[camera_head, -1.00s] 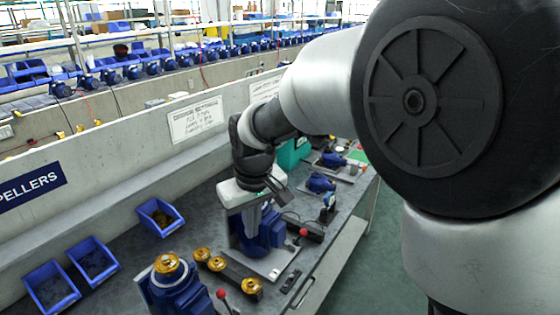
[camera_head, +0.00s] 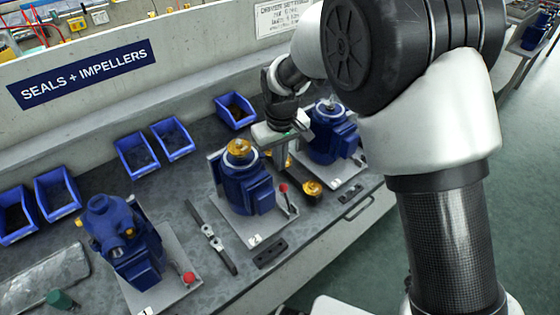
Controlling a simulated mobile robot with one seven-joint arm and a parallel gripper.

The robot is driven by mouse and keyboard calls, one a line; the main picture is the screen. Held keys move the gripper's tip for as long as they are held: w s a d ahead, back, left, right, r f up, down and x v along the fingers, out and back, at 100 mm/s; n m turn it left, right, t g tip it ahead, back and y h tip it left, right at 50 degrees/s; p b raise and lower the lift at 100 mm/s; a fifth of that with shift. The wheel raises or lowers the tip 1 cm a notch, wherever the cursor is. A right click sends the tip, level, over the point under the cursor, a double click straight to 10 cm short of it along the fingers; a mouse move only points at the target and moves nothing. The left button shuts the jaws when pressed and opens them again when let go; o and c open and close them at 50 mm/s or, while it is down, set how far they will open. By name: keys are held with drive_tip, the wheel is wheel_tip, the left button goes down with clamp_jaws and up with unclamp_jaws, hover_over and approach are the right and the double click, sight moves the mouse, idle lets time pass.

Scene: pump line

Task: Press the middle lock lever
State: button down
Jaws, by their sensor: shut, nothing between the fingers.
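Several blue pumps stand on base plates along the bench. The middle lock lever (camera_head: 283,188), with a red ball knob, stands at the right side of the middle pump (camera_head: 243,182), which has a brass part on top. Another red-knobbed lever (camera_head: 188,278) stands beside the left pump (camera_head: 125,240). The right pump (camera_head: 332,138) stands behind my gripper; I cannot make out its lever. My gripper (camera_head: 281,160) is shut and empty. It points down between the middle and right pumps, in the picture above the middle lever's knob and apart from it.
Blue bins (camera_head: 136,155) line the back of the bench under the "SEALS + IMPELLERS" sign (camera_head: 85,74). A brass part (camera_head: 312,188) lies right of the middle lever. A long flat tool (camera_head: 212,237) lies between the left and middle pumps.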

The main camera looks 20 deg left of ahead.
sight(286, 196)
wheel_tip(286, 196, down, 7)
drive_tip(key=shift+w+a, duration=0.25)
drive_tip(key=shift+w, duration=0.15)
drive_tip(key=shift+d+b, duration=0.1)
drive_tip(key=shift+b, duration=0.5)
